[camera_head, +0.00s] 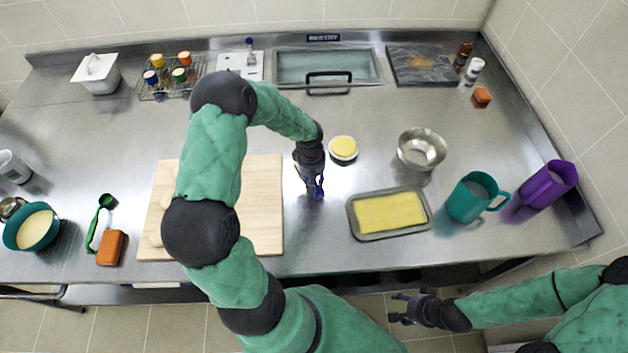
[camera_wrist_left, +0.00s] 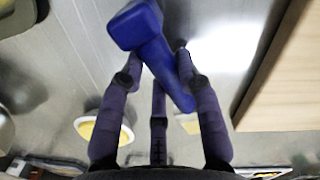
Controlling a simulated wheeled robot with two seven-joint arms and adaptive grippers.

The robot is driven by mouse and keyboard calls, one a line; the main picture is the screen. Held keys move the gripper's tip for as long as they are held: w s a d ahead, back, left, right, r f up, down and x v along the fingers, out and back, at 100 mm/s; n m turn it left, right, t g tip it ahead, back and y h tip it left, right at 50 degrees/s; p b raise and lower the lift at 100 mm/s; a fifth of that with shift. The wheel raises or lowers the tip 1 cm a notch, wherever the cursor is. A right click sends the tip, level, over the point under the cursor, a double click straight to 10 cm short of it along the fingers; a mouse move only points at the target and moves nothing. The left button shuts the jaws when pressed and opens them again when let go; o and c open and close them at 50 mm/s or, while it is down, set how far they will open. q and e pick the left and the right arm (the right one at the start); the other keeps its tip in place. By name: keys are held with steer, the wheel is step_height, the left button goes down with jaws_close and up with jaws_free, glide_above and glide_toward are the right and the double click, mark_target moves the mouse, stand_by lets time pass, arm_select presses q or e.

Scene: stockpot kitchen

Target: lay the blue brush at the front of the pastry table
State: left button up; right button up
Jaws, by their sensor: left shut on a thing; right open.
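My left gripper (camera_head: 311,184) is over the middle of the steel pastry table (camera_head: 300,225), pointing down, just right of the wooden board. It is shut on the blue brush (camera_head: 319,189), which is mostly hidden by the gripper in the head view. In the left wrist view the blue brush (camera_wrist_left: 150,40) shows large between the fingers, its thick end beyond the fingertips. I cannot tell whether it touches the table. My right gripper (camera_head: 402,309) is open and empty, below the table's front edge, over the floor.
The wooden board (camera_head: 262,205) lies left of the left gripper. A yellow-filled dish (camera_head: 343,149) and a tray (camera_head: 389,237) are to its right. Bare steel shows between board and tray.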

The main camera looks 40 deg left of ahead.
arm_select(q)
steer(key=shift+w+f, duration=0.1)
steer(key=shift+f, duration=0.25)
steer(key=shift+f, duration=0.1)
steer(key=o, duration=1.2)
steer(key=shift+c, duration=0.2)
steer(key=shift+r, duration=0.35)
step_height(320, 180, up, 12)
steer(key=p, duration=0.1)
steer(key=shift+s+a+f, duration=0.2)
steer(key=shift+s+a, duration=0.05)
steer(key=shift+a, duration=0.1)
